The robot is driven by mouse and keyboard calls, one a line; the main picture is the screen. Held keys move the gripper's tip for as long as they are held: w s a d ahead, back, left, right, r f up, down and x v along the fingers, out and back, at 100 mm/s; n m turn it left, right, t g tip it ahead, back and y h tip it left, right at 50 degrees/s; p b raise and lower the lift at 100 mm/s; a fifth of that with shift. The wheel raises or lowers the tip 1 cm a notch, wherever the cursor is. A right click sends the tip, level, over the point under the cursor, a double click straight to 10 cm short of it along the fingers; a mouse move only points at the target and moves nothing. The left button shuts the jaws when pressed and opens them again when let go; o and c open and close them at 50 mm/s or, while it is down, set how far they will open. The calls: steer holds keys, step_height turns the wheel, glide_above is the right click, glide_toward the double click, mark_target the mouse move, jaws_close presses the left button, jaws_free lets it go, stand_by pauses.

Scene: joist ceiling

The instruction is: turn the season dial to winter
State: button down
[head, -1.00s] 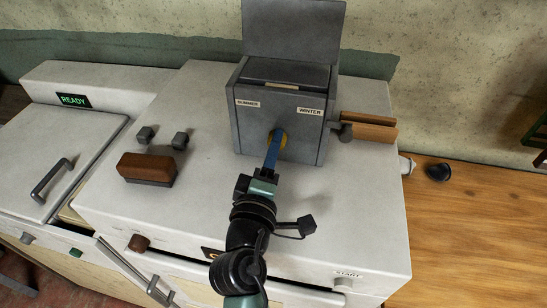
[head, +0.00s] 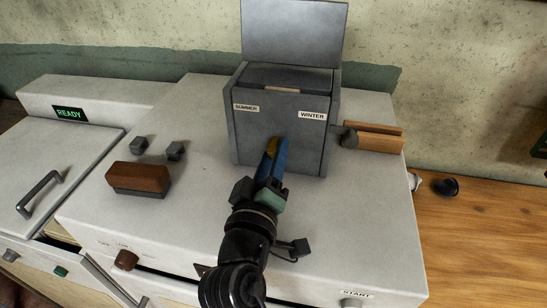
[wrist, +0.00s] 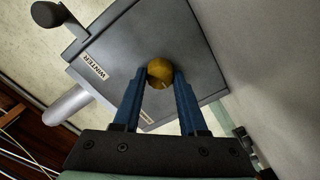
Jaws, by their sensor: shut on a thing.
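The season dial is a round brass-yellow knob (head: 270,147) on the front of a grey box (head: 312,150). The label SUMMER (head: 246,107) is at the upper left of that face and WINTER (head: 312,116) at the upper right. My gripper (head: 276,145) reaches the dial from the front with its blue fingers. In the wrist view the fingers (wrist: 160,75) are shut on either side of the dial (wrist: 160,74). The WINTER label (wrist: 92,66) shows there too. A finger partly covers the dial in the head view, and I see no pointer on it.
The box's grey lid (head: 293,30) stands up at the back. A wooden piece (head: 375,137) sticks out at its right. A READY display (head: 69,113) is lit green.

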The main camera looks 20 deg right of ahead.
steer(key=shift+f, duration=0.1)
steer(key=shift+c, duration=2.2)
jaws_free()
steer(key=b+v, duration=0.3)
steer(key=v, duration=1)
steer(key=w+a+r+m+t+y+p, duration=0.2)
steer(key=r+t, duration=0.1)
steer(key=r, duration=0.8)
steer(key=w+a+r+m+t+y+p, duration=0.1)
steer(key=w+a+r+t+y+p, duration=0.15)
steer(key=r, duration=0.85)
steer(key=s+a+r+t+y, duration=0.2)
steer(key=r+t, duration=0.1)
steer(key=r, duration=0.6)
steer(key=s+a+r+t+y, duration=0.2)
steer(key=s+r+t+y, duration=0.1)
steer(key=r, duration=0.6)
steer(key=shift+s+t+p, duration=0.3)
steer(key=shift+t+p, duration=0.1)
steer(key=shift+t, duration=0.05)
